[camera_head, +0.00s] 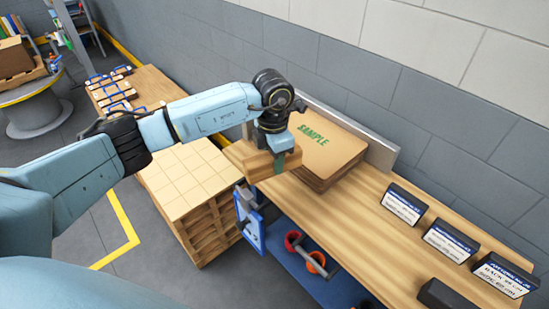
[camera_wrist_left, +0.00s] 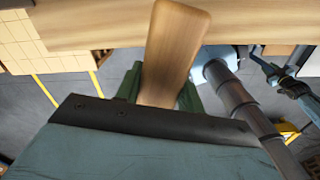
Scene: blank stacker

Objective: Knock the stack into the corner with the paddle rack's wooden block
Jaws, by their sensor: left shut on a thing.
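The stack (camera_head: 335,150) of brown sheets, its top marked SAMPLE in green, lies on the wooden bench against a grey metal fence (camera_head: 378,150). The fence runs along its far side; the corner itself is partly hidden behind my arm. My left gripper (camera_head: 280,155) is shut on the wooden block (camera_head: 262,167) at the stack's left side. I cannot tell whether block and stack touch. In the left wrist view the block (camera_wrist_left: 172,50) stands between the green fingers. The blue paddle rack (camera_head: 251,222) hangs below, at the bench's front. My right gripper is not in view.
Black labelled boxes (camera_head: 450,240) stand along the bench's right part. Bare bench top (camera_head: 345,215) lies between them and the stack. A pallet pile (camera_head: 185,180) stands left of the bench. Red rings (camera_head: 316,262) show on a blue shelf below.

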